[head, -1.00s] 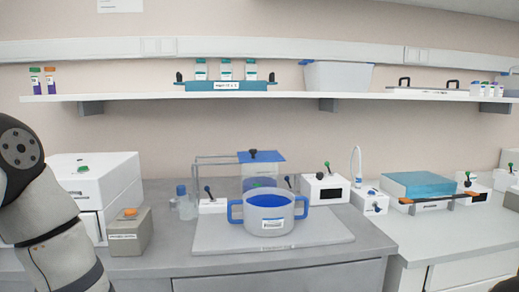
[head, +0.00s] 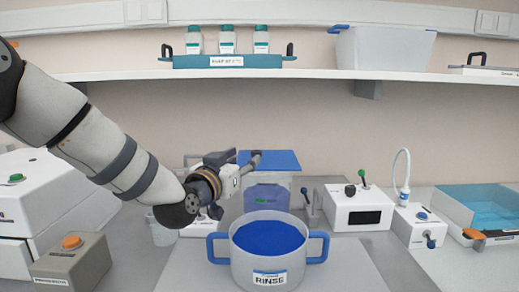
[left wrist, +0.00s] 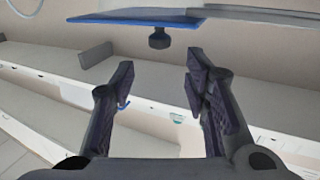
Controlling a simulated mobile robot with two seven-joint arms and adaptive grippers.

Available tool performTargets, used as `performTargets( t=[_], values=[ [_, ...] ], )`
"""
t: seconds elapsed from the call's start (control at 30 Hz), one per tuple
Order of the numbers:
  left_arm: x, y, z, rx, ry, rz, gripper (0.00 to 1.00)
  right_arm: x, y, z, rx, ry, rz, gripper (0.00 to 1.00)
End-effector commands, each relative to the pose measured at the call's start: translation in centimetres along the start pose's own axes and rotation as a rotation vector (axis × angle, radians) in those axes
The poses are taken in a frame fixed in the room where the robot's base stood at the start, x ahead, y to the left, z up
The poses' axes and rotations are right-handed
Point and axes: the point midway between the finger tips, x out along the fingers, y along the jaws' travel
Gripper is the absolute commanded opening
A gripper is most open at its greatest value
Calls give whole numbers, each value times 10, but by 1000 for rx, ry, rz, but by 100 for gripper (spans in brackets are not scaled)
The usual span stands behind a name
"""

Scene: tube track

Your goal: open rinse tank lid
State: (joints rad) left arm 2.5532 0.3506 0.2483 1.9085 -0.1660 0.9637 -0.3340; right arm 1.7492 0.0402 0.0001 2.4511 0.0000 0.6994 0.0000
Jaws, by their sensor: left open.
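A clear tank (head: 268,194) with a flat blue lid (head: 280,160) stands behind a pot labelled RINSE (head: 269,277). The lid lies level on the tank. My left gripper (head: 254,160) reaches in from the left at the lid's height, over its left part in the picture. In the left wrist view the lid (left wrist: 130,20) is at the top, and its black knob (left wrist: 159,38) lies ahead of the gap between the fingers, apart from them. My left gripper (left wrist: 157,82) is open and empty. The knob is hidden in the head view. My right gripper is out of view.
The pot with blue handles (head: 318,247) stands on a grey board in front of the tank. A white box with levers (head: 359,205) stands right of the tank, a grey box (head: 70,265) at the left. A shelf (head: 300,75) runs above.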

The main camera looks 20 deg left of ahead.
Motion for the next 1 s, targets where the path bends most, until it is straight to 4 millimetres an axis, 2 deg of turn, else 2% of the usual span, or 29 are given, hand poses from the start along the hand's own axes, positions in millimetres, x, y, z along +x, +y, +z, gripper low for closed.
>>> performTargets(
  t=[0.1, 0.3, 0.43, 0.7, 0.9, 1.0],
  values=[
    [33, 0, 4, 1, -3, 0, 42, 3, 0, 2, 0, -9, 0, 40],
    [74, 0, 10, 0, -11, 1, 42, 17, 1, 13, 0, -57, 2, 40],
    [86, 0, 6, -1, -7, 0, 42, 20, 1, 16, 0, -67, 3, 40],
    [87, 0, 1, 0, -1, 0, 42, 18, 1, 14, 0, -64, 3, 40],
    [87, 0, 1, 0, -2, 0, 0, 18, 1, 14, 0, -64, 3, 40],
    [87, 0, 1, 0, -2, 0, 0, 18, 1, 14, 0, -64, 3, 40]
  ],
)
